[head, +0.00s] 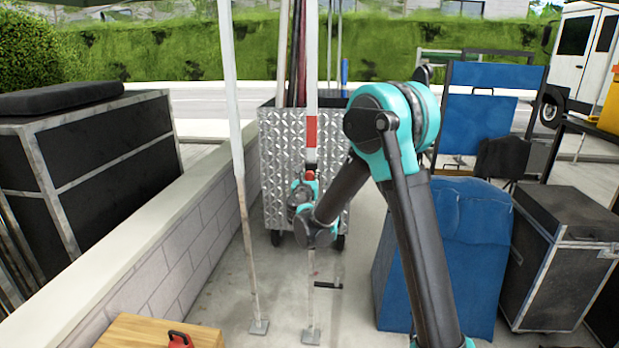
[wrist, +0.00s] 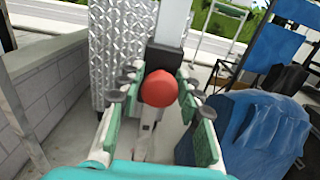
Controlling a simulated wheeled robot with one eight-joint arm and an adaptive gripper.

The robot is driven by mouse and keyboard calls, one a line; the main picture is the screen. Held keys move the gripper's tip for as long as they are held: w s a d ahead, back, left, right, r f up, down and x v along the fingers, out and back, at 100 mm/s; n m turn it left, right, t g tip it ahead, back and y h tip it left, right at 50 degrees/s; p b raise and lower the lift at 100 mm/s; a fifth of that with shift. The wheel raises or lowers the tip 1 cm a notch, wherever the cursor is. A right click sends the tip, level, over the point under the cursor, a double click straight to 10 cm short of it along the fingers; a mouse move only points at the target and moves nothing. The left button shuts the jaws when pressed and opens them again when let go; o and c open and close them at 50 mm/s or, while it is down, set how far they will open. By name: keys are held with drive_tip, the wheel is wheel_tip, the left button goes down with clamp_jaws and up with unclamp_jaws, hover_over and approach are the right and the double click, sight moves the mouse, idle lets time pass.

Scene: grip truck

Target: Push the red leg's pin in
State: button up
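The red-marked leg is an upright pale pole with a red band (head: 311,130) in the middle of the head view. Below the band is a dark collar (wrist: 164,58), clear in the wrist view. The pin's round red knob (wrist: 159,90) sits at this collar and faces the wrist camera. My gripper (head: 304,186) is at the leg at the knob's height. In the wrist view its teal fingers (wrist: 160,98) stand apart on both sides of the knob, with gaps visible. The gripper is open and holds nothing. How deep the pin sits is hidden behind the knob.
A second pale leg (head: 240,190) stands to the left, beside a low block wall (head: 165,255). A metal tread-plate cart (head: 278,150) is behind the red-marked leg. A blue-covered object (head: 465,235) is to the right. A wooden box (head: 130,333) is at front left.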

drive_tip(key=shift+o, duration=1.1)
drive_tip(key=shift+s, duration=0.15)
drive_tip(key=s, duration=1.1)
drive_tip(key=shift+s+a, duration=0.15)
drive_tip(key=shift+s, duration=0.25)
